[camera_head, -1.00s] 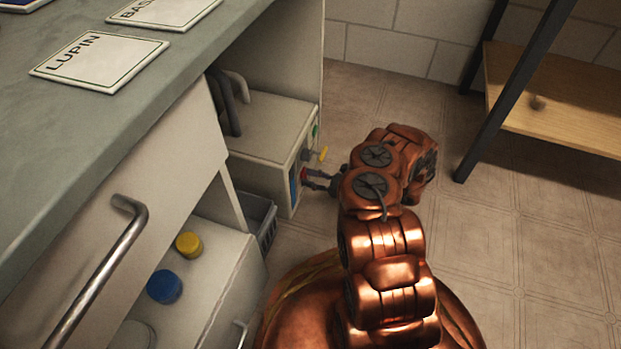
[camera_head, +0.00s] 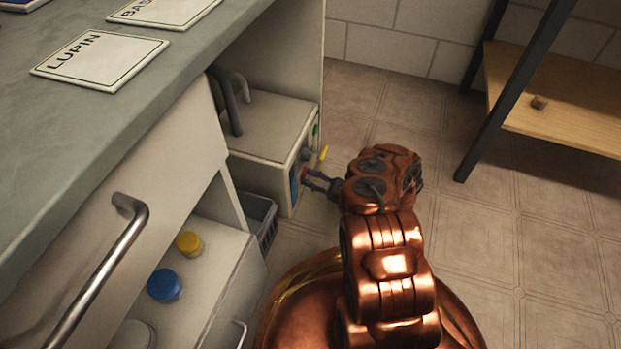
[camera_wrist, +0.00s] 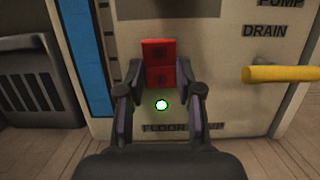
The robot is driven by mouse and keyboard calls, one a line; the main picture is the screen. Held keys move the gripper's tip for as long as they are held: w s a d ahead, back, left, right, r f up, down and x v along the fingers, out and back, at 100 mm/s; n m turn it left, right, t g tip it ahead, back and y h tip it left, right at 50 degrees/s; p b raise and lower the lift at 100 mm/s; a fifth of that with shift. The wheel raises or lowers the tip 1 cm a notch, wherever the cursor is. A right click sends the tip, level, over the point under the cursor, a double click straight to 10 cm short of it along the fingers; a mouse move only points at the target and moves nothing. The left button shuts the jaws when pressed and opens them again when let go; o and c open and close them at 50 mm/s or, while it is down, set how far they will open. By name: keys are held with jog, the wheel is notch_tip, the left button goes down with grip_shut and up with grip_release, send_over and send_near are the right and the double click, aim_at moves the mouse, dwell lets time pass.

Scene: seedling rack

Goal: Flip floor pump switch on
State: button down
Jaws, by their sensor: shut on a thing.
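The red floor pump switch (camera_wrist: 160,62) is on the front of a pale pump box (camera_head: 268,128) under the bench. In the wrist view my gripper (camera_wrist: 161,72) has one fingertip at each side of the red switch, closed on it. A small round light (camera_wrist: 161,104) below the switch shows white with a green rim. The label under it is partly hidden by my gripper and reads "FLOOR". In the head view my gripper (camera_head: 312,178) reaches the box front from the right, and the switch is mostly hidden there.
A yellow lever (camera_wrist: 281,74) sticks out right of the switch, under the label "DRAIN". A blue strip (camera_wrist: 87,55) is on the left. A grey crate (camera_head: 262,215) and an open drawer with yellow (camera_head: 189,243) and blue (camera_head: 164,286) lids stand nearby.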

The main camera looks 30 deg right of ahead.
dwell(0.3)
jog(key=c, duration=0.8)
grip_release()
jog(key=shift+o, duration=0.2)
jog(key=r+v, duration=0.3)
jog(key=v, duration=1.3)
jog(key=shift+s+d, duration=0.5)
jog(key=shift+s, duration=0.05)
jog(key=shift+f, duration=0.15)
jog(key=shift+a, duration=0.1)
